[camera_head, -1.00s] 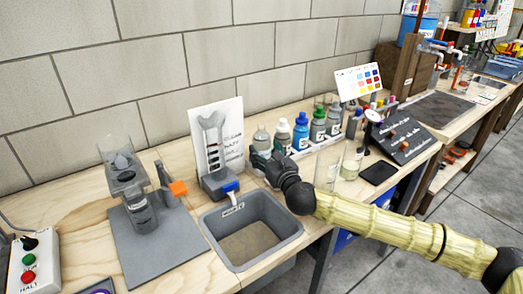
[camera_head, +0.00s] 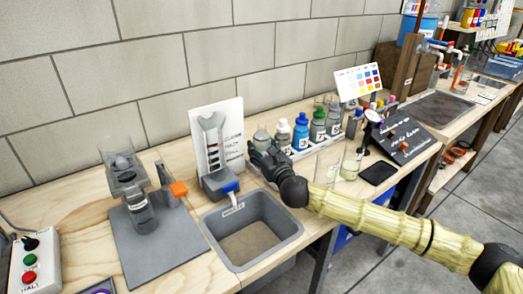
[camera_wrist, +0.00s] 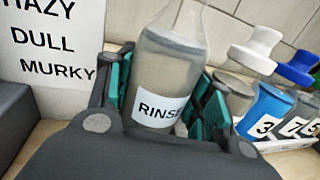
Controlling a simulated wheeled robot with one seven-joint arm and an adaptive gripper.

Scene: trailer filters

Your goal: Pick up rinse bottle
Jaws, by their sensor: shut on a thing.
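The rinse bottle (camera_wrist: 162,78) is a clear, tapered bottle with greyish contents and a white label reading "RINS", the rest cut off by a finger. In the wrist view it stands between the two teal-padded fingers of my gripper (camera_wrist: 163,92), which is shut on it. Its top runs out of that view. In the head view my gripper (camera_head: 262,157) is at the bench, just right of the white card and behind the sink. I cannot clearly make out the held bottle there.
A row of capped bottles, including a blue one (camera_head: 301,132), stands just right of my gripper. A white label card (camera_head: 217,135) stands to its left. The grey sink (camera_head: 292,238) lies in front. A clear beaker (camera_head: 327,167) stands to the right.

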